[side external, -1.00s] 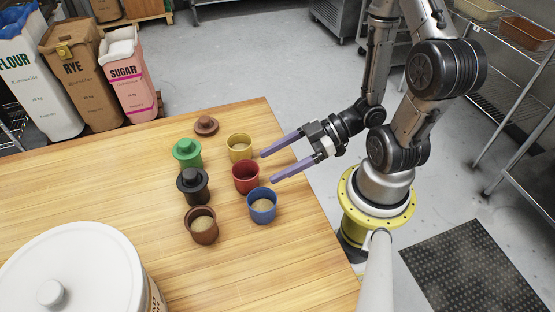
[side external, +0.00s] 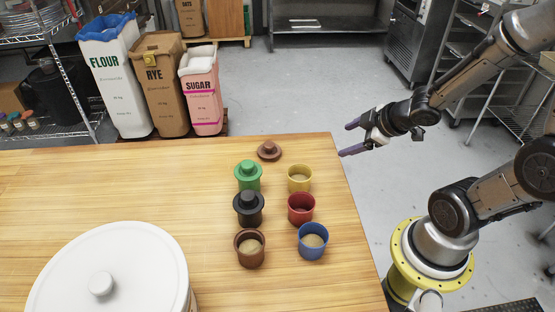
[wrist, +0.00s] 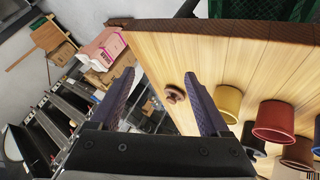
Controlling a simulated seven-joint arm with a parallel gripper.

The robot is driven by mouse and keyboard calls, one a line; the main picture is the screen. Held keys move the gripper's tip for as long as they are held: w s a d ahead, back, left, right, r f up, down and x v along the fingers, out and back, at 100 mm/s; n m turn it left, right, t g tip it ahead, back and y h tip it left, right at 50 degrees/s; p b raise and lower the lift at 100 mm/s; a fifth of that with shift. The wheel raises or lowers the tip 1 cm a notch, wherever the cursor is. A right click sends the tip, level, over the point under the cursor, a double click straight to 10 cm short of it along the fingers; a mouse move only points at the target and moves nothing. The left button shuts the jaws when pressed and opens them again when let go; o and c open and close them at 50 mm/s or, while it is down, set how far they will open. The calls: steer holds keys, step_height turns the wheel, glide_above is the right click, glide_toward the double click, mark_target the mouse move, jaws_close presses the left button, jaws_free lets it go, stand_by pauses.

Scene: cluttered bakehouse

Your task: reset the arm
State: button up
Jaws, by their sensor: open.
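My gripper (side external: 348,138) is open and empty, raised by the table's far right corner with its fingers pointing left. Its two purple fingers stand apart in the wrist view (wrist: 160,80). On the table are a green pot (side external: 248,180) and a black pot (side external: 248,214), both lidded. A brown pot (side external: 250,260), a yellow pot (side external: 300,185), a red pot (side external: 301,217) and a blue pot (side external: 312,250) are open. The brown, yellow and blue ones hold something beige; the red one's inside looks dark. A brown lid (side external: 269,153) lies alone, also in the wrist view (wrist: 174,94).
The wooden table (side external: 130,190) is bare to the left of the pots. A large white lidded tub (side external: 140,255) stands at its front left. Flour (side external: 112,85), rye (side external: 160,95) and sugar (side external: 203,100) sacks stand behind it. A wire rack (side external: 515,125) is at the right.

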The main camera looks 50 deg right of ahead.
step_height(320, 180, up, 6)
steer(key=s+m+h, duration=0.1)
steer(key=m+h, duration=0.1)
steer(key=s+a+r+m+g+y, duration=0.2)
steer(key=s+a+r, duration=0.4)
steer(key=s+a, duration=0.4)
steer(key=shift+s+r+m+y, duration=0.15)
steer(key=shift+r+m+y, duration=0.1)
steer(key=shift+m+y, duration=0.55)
